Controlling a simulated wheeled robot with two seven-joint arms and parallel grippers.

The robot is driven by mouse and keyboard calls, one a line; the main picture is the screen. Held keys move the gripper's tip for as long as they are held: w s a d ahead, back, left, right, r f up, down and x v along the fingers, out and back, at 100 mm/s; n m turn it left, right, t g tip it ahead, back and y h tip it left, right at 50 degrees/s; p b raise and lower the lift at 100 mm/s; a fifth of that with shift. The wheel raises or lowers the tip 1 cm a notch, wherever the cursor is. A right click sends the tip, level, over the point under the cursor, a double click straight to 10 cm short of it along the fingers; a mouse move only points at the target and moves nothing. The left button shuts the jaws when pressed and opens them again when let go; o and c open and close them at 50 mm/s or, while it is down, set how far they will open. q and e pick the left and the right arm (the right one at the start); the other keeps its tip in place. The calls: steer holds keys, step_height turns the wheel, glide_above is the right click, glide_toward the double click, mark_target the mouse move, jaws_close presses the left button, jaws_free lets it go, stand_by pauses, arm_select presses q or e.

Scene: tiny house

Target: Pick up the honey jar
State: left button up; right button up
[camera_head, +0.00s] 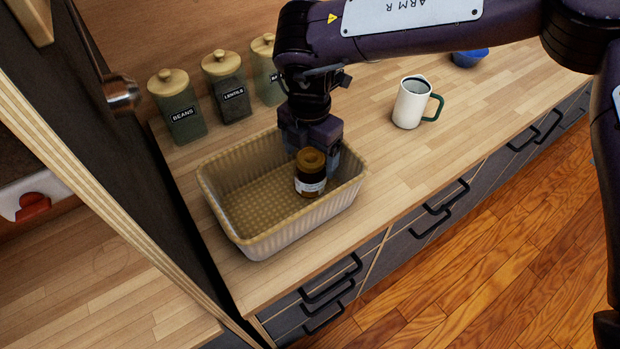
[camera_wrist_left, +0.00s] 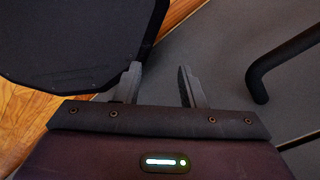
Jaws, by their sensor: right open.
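The honey jar (camera_head: 311,172) is a small dark jar with a brown-gold lid and a pale label. It stands upright in the right part of a cream woven basket (camera_head: 222,212) on the wooden counter. My right gripper (camera_head: 318,152) reaches down from above at the basket's back right side, right behind the jar. It is open, and the jar partly hides its fingers, so I cannot tell whether they touch the jar. My left gripper (camera_wrist_left: 160,88) shows only in the left wrist view, with its two fingers apart and nothing between them.
Canisters labelled beans (camera_head: 178,108) and lentils (camera_head: 225,88), and a third (camera_head: 266,70), stand behind the basket. A white mug (camera_head: 410,103) with a green handle and a blue bowl (camera_head: 469,57) are to the right. A dark door (camera_head: 120,170) stands close on the left.

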steer(key=shift+f, duration=0.65)
steer(key=shift+r, duration=0.1)
steer(key=c, duration=1.3)
steer(key=shift+c, duration=0.4)
steer(key=shift+r, duration=0.1)
